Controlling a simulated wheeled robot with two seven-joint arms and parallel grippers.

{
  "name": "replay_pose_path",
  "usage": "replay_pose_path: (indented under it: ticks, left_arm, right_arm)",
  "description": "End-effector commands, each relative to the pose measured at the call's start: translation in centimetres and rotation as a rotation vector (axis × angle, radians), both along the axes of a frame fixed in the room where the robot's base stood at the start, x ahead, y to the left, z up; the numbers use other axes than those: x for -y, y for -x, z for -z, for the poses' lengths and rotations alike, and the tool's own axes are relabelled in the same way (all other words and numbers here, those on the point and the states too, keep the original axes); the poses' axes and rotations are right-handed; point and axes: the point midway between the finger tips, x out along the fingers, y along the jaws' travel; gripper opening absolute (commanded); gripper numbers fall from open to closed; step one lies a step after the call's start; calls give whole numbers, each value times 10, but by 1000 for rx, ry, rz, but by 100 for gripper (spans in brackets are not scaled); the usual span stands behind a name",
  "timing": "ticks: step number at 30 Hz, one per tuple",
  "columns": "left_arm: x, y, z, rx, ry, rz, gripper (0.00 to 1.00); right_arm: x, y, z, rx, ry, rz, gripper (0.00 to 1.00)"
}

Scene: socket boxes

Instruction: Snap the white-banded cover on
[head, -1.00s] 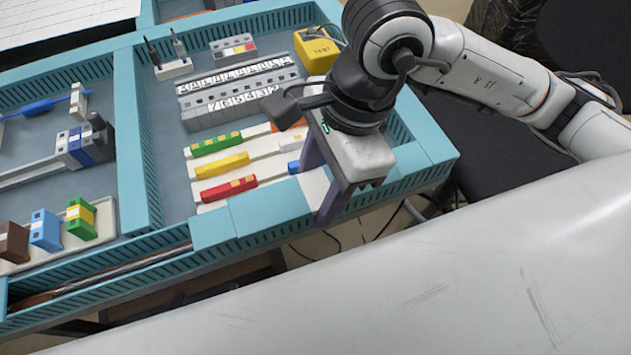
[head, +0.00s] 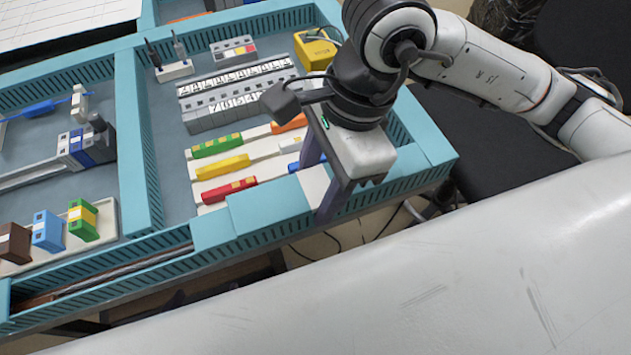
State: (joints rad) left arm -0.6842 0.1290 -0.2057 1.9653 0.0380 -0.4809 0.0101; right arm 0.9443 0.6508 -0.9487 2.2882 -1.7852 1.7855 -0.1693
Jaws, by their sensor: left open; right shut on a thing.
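The white-banded cover (head: 270,202) is a teal piece with a white band (head: 314,184), lying along the front wall of the right-hand box. Part of it is hidden behind my gripper. My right gripper (head: 318,187) comes in from the right and is shut on the cover at the white band, one finger on each side. The cover lies along the wall's line; I cannot tell whether it is fully seated. My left gripper is not in view.
The teal box (head: 129,128) holds green, yellow, red, orange and blue switches on white strips, numbered grey terminal blocks (head: 235,97) and a yellow block (head: 315,49). Brown, blue and green blocks (head: 82,221) stand in the left compartment. A black chair seat lies beyond the right edge.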

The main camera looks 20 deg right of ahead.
Motion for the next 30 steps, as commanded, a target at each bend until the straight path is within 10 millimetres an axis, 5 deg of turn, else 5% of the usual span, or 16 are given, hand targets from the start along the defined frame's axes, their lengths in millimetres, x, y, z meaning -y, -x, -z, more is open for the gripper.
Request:
replay_pose_path:
  ticks: [15,30]
  left_arm:
    - [1,0,-26,1,1,1,84]
    - [0,3,-22,-7,0,1,84]
  right_arm:
    - [0,0,-43,1,0,-1,0]
    - [6,-6,-43,0,2,-80,0]
